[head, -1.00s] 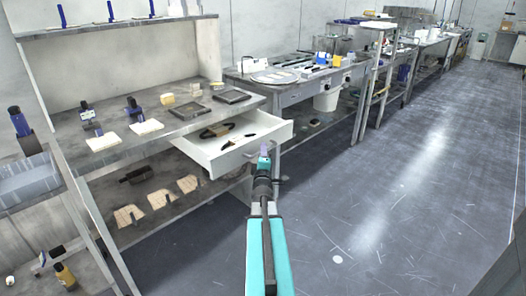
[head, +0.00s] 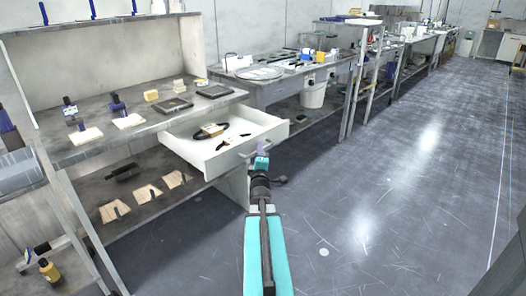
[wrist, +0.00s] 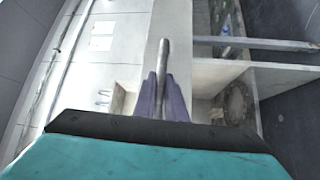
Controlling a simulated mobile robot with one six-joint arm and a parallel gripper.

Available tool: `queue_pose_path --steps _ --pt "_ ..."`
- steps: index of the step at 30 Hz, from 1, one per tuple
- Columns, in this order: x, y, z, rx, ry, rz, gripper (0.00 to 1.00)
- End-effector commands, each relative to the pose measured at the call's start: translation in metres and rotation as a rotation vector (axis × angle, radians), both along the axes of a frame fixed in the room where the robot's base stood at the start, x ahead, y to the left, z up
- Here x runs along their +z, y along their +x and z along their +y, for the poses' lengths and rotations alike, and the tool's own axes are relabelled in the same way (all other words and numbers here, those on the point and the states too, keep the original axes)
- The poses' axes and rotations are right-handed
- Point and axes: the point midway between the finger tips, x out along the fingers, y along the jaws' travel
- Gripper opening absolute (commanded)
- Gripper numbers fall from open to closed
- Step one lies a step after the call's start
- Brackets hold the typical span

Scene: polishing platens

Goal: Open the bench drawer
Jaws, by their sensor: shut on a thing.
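The bench drawer (head: 228,158) is white and stands pulled out from under the grey bench top, with its inside in plain view. A dark looped item with a brown part and a small black item lie in it. My gripper (head: 262,150) is at the drawer's front, on the handle. In the wrist view, the purple fingers of my gripper (wrist: 163,85) are closed around the grey handle bar (wrist: 163,55). The drawer's rear end is hidden under the bench top.
The bench top (head: 150,124) holds dark plates, pale blocks and upright tools. A lower shelf (head: 140,205) holds notched pale pieces. A second bench (head: 290,84) with a white bucket (head: 313,94) stands behind. The floor (head: 400,200) to the right is clear.

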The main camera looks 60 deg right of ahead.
Motion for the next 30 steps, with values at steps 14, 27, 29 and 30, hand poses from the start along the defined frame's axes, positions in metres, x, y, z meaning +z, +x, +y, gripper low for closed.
queue_pose_path --steps 14,27,29,30 --pt "-0.001 -0.004 0.000 -0.003 0.000 0.004 0.18" --pt "-0.005 -0.022 0.024 -0.003 0.000 0.004 0.18" --pt "-0.002 -0.020 0.022 -0.004 0.002 0.005 0.18" --pt "-0.002 -0.021 0.022 -0.004 0.002 0.005 0.18"
